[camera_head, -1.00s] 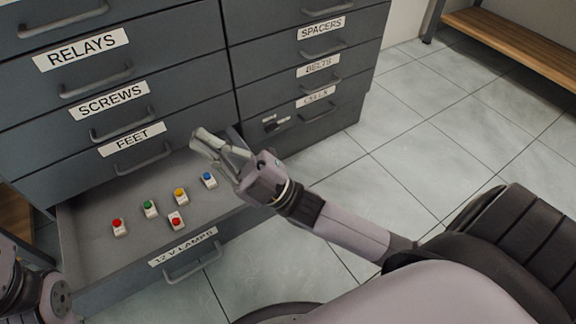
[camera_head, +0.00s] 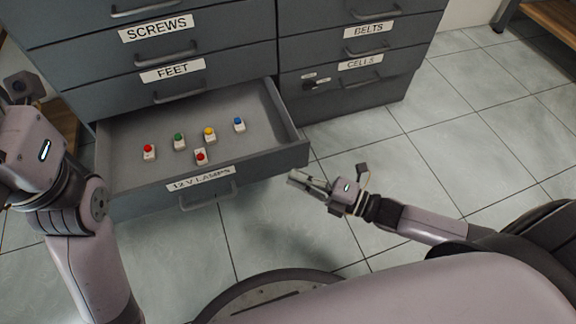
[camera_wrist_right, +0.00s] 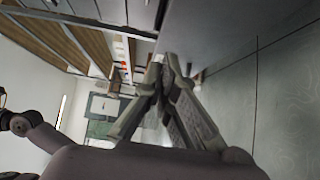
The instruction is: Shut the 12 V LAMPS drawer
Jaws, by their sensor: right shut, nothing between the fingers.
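The 12 V LAMPS drawer (camera_head: 146,203) is pulled out at the bottom of the grey cabinet, its label and bar handle on the front. Several small lamp buttons with red, green, yellow and blue caps lie in it. My right gripper (camera_head: 292,178) is shut and empty, in front of the drawer's right end; a small gap or contact there cannot be told. In the right wrist view its fingers (camera_wrist_right: 166,65) meet near a grey panel edge. My left arm stands at the left edge of the head view; its fingers do not show.
Closed drawers labelled FEET (camera_head: 172,70), SCREWS, BELTS and CELLS (camera_head: 360,62) are around the open one. Tiled floor (camera_head: 400,150) is free to the right. A wooden shelf stands at top right.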

